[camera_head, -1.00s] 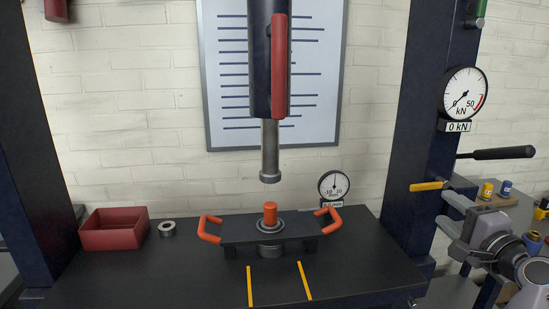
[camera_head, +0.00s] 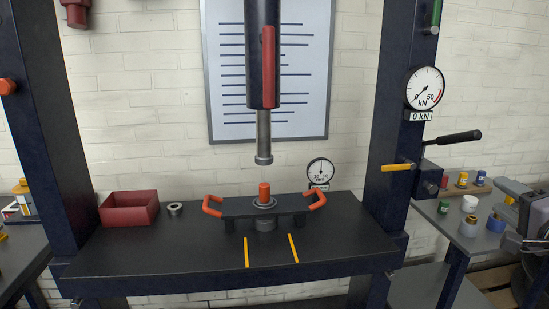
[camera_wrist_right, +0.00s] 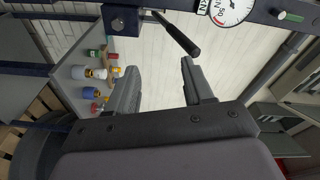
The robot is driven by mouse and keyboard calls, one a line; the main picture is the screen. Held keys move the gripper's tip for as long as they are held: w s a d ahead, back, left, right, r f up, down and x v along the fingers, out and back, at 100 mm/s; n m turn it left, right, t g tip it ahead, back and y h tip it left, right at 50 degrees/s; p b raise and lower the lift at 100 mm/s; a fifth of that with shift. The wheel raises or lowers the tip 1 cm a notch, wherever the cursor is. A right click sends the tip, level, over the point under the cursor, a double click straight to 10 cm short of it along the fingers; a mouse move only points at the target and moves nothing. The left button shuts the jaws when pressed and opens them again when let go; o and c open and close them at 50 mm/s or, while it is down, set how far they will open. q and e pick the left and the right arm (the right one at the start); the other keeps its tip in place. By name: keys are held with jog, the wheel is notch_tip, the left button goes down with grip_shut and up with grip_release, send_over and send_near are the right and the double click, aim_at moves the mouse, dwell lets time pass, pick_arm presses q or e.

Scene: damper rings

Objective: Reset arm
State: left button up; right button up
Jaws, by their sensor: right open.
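My right gripper (camera_wrist_right: 163,92) is open and empty in the right wrist view, its two dark fingers apart. In the head view my right arm shows at the right edge, beside the side table, and its fingers (camera_head: 522,241) are partly cut off or hidden. My left gripper is not in view. The press stands ahead, its ram (camera_head: 264,135) raised above a dark plate (camera_head: 237,207) with two orange handles. An orange pin (camera_head: 264,190) stands upright through a ring at the plate's middle, with a gap below the ram.
A red tray (camera_head: 130,222) and a loose metal ring (camera_head: 175,209) lie left on the press bench (camera_head: 190,262). A black-handled lever (camera_head: 458,138) juts from the right column. Several small coloured containers stand on the right side table (camera_head: 440,215). The bench front is clear.

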jog(key=s+d+r+n+h, duration=0.2)
jog(key=s+d+r+h, duration=0.45)
jog(key=d+r, duration=0.65)
jog(key=w+a+f+n+g+y, duration=0.15)
jog(key=a+f+n, duration=0.3)
jog(key=f, duration=0.55)
jog(key=a+f+n+g+y, duration=0.15)
jog(key=a+f+n, duration=0.3)
jog(key=f, duration=0.65)
jog(key=w+a+f+n+g+y, duration=0.1)
jog(key=a+f+n+y, duration=0.3)
jog(key=f, duration=0.6)
jog(key=s+a+f+n+g+y, duration=0.15)
jog(key=s+a+f+n, duration=0.25)
jog(key=s+a+f, duration=0.6)
jog(key=s+a+f+n+g+y, duration=0.1)
jog(key=s+a+f+n+g, duration=0.25)
jog(key=s+a+f, duration=0.75)
jog(key=w+a+f+m+t, duration=0.1)
jog(key=a+m, duration=0.3)
jog(key=a, duration=0.2)
jog(key=shift+w+f, duration=0.15)
jog(key=shift+w, duration=0.05)
jog(key=shift+d+m, duration=0.1)
jog(key=shift+m, duration=0.15)
